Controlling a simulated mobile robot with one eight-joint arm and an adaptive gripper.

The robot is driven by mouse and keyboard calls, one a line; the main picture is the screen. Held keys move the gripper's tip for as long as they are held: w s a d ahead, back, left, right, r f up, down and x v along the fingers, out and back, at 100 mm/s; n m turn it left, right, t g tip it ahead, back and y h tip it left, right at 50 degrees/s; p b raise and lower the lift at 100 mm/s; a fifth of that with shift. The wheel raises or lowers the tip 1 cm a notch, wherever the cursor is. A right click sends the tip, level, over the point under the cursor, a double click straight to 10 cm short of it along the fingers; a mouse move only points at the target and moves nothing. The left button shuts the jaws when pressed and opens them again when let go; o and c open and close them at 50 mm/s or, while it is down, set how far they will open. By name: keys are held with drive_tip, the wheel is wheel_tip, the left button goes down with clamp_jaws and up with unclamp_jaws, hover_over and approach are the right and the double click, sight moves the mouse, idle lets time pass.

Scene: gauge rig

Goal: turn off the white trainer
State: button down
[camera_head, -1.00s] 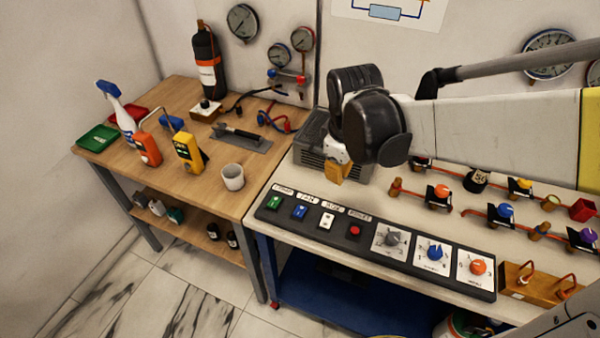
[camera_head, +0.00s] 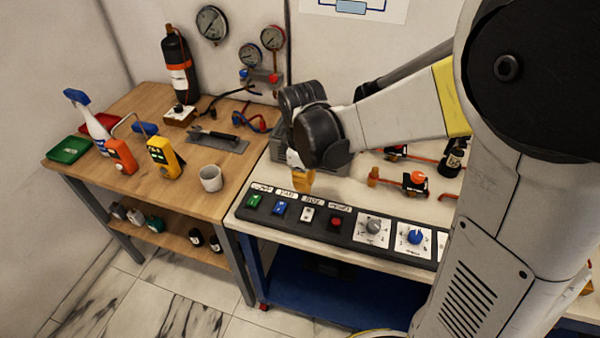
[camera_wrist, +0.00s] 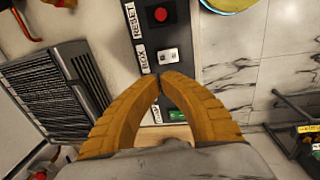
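A white switch (camera_head: 307,214) sits on the black control strip (camera_head: 288,226), between a blue switch (camera_head: 279,208) and a red button (camera_head: 336,222). In the wrist view the white switch (camera_wrist: 168,55) lies just beyond my fingertips, beside a label that seems to read BOX. Which way it is tipped is too small to tell. My gripper (camera_head: 302,190) hangs above the strip just behind the white switch, apparently not touching it. In the wrist view the orange fingertips of my gripper (camera_wrist: 158,80) meet, with nothing between them. They hide the blue switch there.
A green switch (camera_head: 254,201) is at the strip's left end. A grey knob (camera_head: 373,228) and a blue knob (camera_head: 415,237) are to the right. A dark vented box (camera_wrist: 55,90) stands behind the strip. A wooden bench (camera_head: 135,105) with a white cup (camera_head: 211,178) is at left.

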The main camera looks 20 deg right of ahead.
sight(307, 207)
drive_tip(key=f+b, duration=0.1)
drive_tip(key=f, duration=0.2)
drive_tip(key=f+b, duration=0.1)
drive_tip(key=f, duration=0.2)
drive_tip(key=w+f+b, duration=0.1)
drive_tip(key=f+b, duration=0.1)
drive_tip(key=f, duration=0.1)
drive_tip(key=shift+d+f, duration=0.35)
drive_tip(key=shift+f, duration=0.05)
drive_tip(key=shift+f+b, duration=0.3)
drive_tip(key=shift+f, duration=0.15)
drive_tip(key=shift+w+d, duration=0.1)
drive_tip(key=shift+r, duration=0.1)
drive_tip(key=shift+r+p, duration=0.65)
drive_tip(key=shift+r, duration=0.1)
